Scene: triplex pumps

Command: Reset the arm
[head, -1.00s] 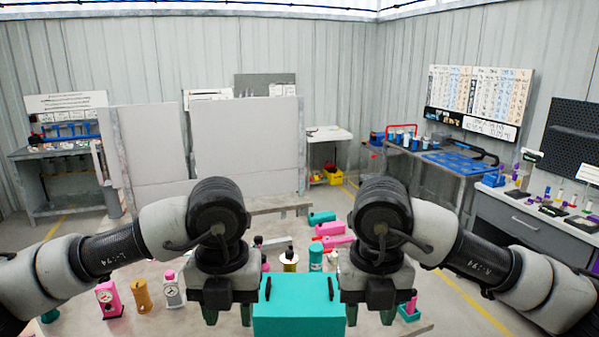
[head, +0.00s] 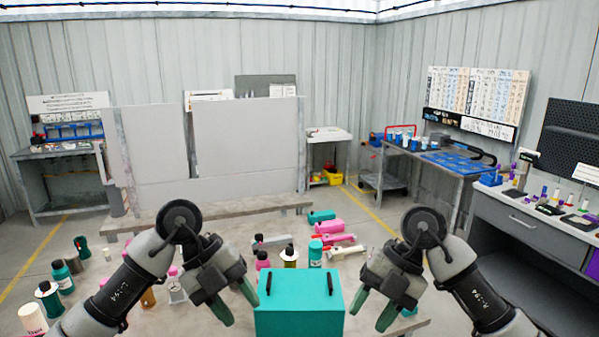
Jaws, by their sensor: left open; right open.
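My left gripper (head: 236,305) is open and empty, tilted with its green fingertips pointing down and right, just left of a teal box (head: 300,308). My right gripper (head: 372,312) is open and empty, its fingertips pointing down and left, just right of the box. The box has two black handles on top and stands at the front middle of the table (head: 215,234). Both grippers look apart from the box. Both arms are bent, with their forearms rising from the bottom edge of the picture.
Several pump parts and bottles stand on the table, including a teal cylinder (head: 315,254), a pink part (head: 328,226) and a teal bottle (head: 62,277). Grey panels (head: 248,150) stand behind. A grey bench (head: 530,222) is at the right, with clear floor before it.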

